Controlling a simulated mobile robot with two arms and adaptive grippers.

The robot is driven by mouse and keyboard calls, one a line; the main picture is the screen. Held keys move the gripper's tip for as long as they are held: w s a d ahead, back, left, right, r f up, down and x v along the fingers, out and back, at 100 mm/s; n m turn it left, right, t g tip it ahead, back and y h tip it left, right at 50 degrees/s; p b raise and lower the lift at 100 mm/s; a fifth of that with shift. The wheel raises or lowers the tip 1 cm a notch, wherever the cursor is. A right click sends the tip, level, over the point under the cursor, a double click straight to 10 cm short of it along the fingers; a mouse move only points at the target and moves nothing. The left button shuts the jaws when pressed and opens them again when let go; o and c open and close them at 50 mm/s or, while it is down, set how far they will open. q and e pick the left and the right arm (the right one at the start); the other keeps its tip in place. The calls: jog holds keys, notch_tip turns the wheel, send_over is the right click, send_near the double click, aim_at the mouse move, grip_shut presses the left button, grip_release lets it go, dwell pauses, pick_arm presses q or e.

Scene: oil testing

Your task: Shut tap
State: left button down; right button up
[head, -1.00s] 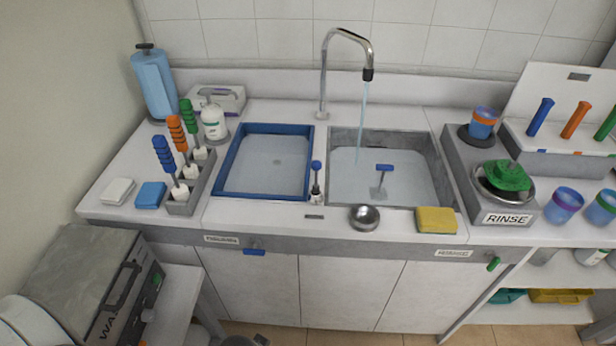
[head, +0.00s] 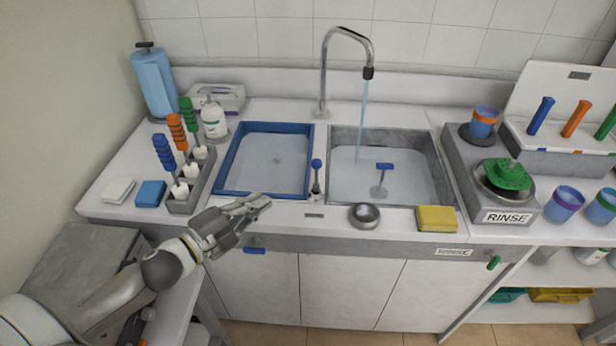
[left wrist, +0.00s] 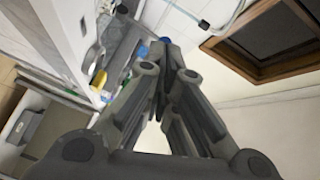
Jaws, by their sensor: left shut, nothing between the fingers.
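A chrome tap (head: 323,75) with a black tip (head: 368,73) runs a thin stream of water (head: 362,120) into the grey right basin (head: 440,165). A lever with a blue knob (head: 317,165) stands upright on the counter between the basins. My left gripper (head: 260,203) is shut and empty at the front rim of the blue left basin (head: 222,165), left of the lever and apart from it. In the left wrist view its fingertips (left wrist: 170,48) come together, with a blue knob (left wrist: 165,40) just beyond them. My right gripper is not in view.
A metal bowl (head: 365,216) and a yellow sponge (head: 436,218) sit at the counter's front edge. A blue-handled plug (head: 384,168) stands in the right basin. A rack of brushes (head: 195,188) stands left of the blue basin. The rinse unit (head: 508,218) is at the right.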

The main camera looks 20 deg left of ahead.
aim_at(316, 175)
pick_arm(q)
jog(key=w+d+r+m+g+h+p, duration=0.1)
jog(key=w+d+m+h+p, duration=0.3)
jog(key=w+d, duration=0.4)
jog(key=shift+w+r+m+g+h+p, duration=0.15)
jog(key=shift+w+m+g+h+p, duration=0.25)
jog(key=shift+w+m+g+h, duration=0.55)
jog(key=shift+w+m+y, duration=0.1)
jog(key=shift+m+y, duration=0.25)
jog(key=shift+w+a+r, duration=0.2)
jog(key=shift+w+r, duration=0.25)
jog(key=shift+w, duration=0.35)
jog(key=shift+s, duration=0.1)
